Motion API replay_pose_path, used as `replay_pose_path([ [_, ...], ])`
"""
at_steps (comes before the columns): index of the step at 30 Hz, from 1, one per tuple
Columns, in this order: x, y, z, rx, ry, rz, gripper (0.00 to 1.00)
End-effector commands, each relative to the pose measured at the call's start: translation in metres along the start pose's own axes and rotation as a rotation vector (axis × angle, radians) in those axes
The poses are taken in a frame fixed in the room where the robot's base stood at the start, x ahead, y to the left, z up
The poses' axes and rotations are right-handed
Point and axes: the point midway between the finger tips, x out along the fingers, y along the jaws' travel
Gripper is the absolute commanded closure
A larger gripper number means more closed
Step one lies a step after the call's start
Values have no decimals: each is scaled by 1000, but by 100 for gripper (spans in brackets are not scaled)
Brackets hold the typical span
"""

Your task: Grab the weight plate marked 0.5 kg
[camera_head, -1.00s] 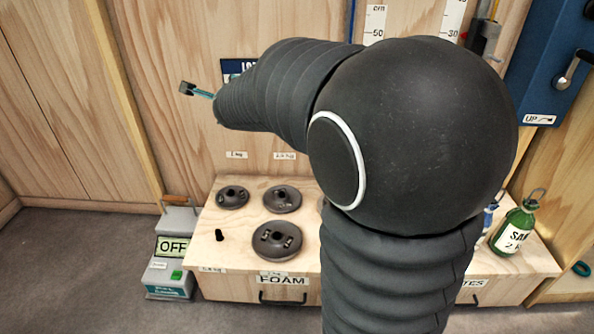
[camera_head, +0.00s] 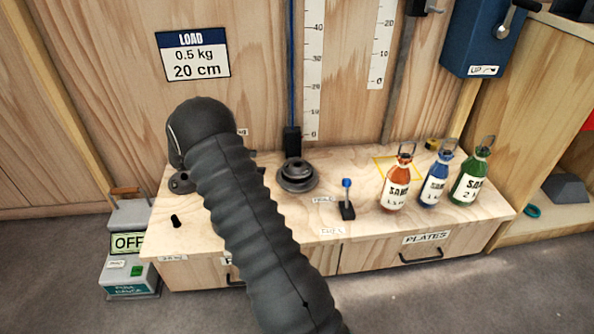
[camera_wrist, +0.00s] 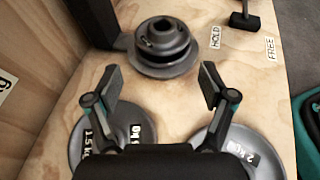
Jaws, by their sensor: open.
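No plate with a readable 0.5 kg mark shows. A dark round stack (camera_wrist: 163,45) sits ahead of my gripper in the wrist view, with a hub on a wider disc; its marking is not legible. It also shows in the head view (camera_head: 297,176), at the foot of the scale. A plate marked 1.5 kg (camera_wrist: 82,150) and a plate marked 2 kg (camera_wrist: 255,150) lie under and beside my fingers. My gripper (camera_wrist: 160,80) is open and empty, its fingertips short of the stack. In the head view my arm hides the gripper and most plates.
A bare black peg (camera_head: 176,221) stands at the bench's front left. A blue-topped lever (camera_head: 347,200) stands right of the stack. Red (camera_head: 396,185), blue (camera_head: 436,178) and green (camera_head: 471,178) bottles stand farther right. The load sign (camera_head: 193,55) reads 0.5 kg, 20 cm.

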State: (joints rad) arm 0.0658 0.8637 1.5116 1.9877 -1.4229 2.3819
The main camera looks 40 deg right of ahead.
Motion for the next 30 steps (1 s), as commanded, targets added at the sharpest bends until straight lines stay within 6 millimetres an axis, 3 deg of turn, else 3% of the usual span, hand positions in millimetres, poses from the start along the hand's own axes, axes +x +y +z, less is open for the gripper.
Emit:
replay_pose_path([
  [13, 71, -3, -1, 9, -2, -14, 18],
  [23, 91, -3, 0, 8, -2, -12, 18],
  [30, 120, -4, 5, 6, -2, -13, 18],
])
